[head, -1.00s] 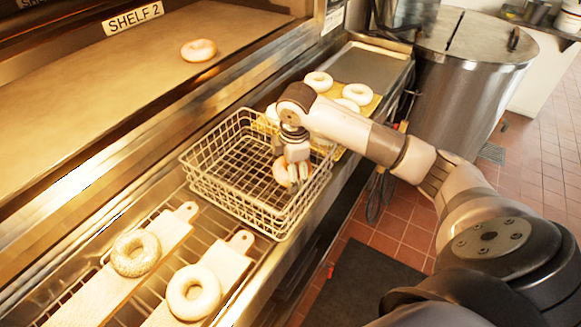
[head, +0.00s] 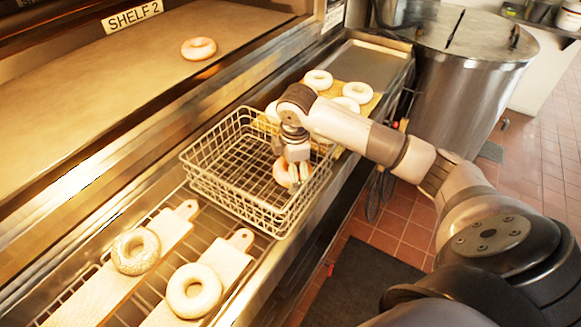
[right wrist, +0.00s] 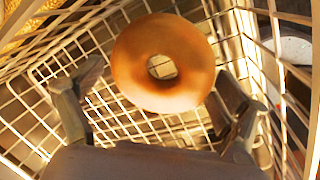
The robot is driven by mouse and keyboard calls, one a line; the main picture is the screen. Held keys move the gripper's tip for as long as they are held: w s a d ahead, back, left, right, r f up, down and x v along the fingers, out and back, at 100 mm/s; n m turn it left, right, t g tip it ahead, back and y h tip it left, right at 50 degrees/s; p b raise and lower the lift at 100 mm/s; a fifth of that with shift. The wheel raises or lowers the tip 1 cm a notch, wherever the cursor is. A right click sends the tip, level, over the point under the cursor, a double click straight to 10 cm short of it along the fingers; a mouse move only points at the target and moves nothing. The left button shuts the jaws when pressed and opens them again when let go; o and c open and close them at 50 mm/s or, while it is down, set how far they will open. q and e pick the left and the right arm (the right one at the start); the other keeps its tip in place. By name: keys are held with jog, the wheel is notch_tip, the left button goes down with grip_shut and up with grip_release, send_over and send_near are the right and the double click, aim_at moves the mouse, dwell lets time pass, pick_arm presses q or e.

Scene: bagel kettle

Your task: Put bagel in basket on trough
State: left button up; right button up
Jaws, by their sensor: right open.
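A browned bagel (head: 281,172) is inside the wire basket (head: 215,198), near its right side. In the right wrist view the bagel (right wrist: 127,65) shows whole, with the basket's wire mesh (right wrist: 120,122) behind it. My right gripper (head: 298,174) reaches down into the basket over the bagel. In the right wrist view my right gripper (right wrist: 158,92) is open, with a finger on each side of the bagel and visible gaps. I cannot tell whether the bagel rests flat on the basket floor. My left gripper is not in view.
The basket stands on the metal trough (head: 262,250). Boards with pale bagels (head: 137,262) (head: 182,305) lie left of it. Several more bagels (head: 318,80) lie behind it on a yellowish board. One bagel (head: 198,56) is on the oven shelf (head: 75,95). A large metal kettle (head: 460,90) stands at right.

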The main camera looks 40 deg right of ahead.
notch_tip(320, 180, up, 12)
jog(key=s+b, duration=0.2)
jog(key=shift+a+f, duration=0.15)
jog(key=shift+a, duration=0.2)
